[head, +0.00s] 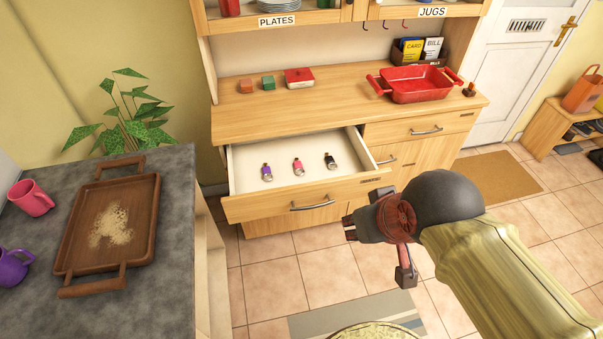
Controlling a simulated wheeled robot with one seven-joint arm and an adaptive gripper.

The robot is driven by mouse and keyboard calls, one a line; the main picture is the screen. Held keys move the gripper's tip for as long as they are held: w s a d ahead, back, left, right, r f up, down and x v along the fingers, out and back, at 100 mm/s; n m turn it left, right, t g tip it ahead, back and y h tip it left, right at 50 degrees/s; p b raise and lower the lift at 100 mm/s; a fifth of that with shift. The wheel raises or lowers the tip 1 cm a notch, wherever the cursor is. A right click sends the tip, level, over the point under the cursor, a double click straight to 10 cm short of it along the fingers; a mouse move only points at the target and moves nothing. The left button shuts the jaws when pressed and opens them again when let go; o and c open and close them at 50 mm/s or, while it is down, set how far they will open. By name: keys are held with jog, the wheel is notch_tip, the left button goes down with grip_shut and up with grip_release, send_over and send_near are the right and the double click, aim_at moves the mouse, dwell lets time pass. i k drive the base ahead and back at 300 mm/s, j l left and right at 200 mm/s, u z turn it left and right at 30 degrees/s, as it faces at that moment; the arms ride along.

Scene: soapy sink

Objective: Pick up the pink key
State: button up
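The pink key (298,167) lies in the open drawer (245,180) of the wooden dresser, in the middle of a row of three. A purple key (267,173) lies to its left and a black key (330,161) to its right, each apart from it. My gripper (349,228) is in front of the drawer, to the right of and lower in the picture than the pink key, not touching it. The fingers are small and seen from the side, so their opening is unclear. Nothing shows between them.
The drawer front (312,196) stands out between my gripper and the keys. A red baking dish (418,88) and small blocks sit on the dresser top. A grey counter (180,215) with a wooden tray (150,235) stands at left. Tiled floor lies below.

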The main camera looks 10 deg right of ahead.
aim_at(298, 165)
jog(key=i+l+u, duration=1.15)
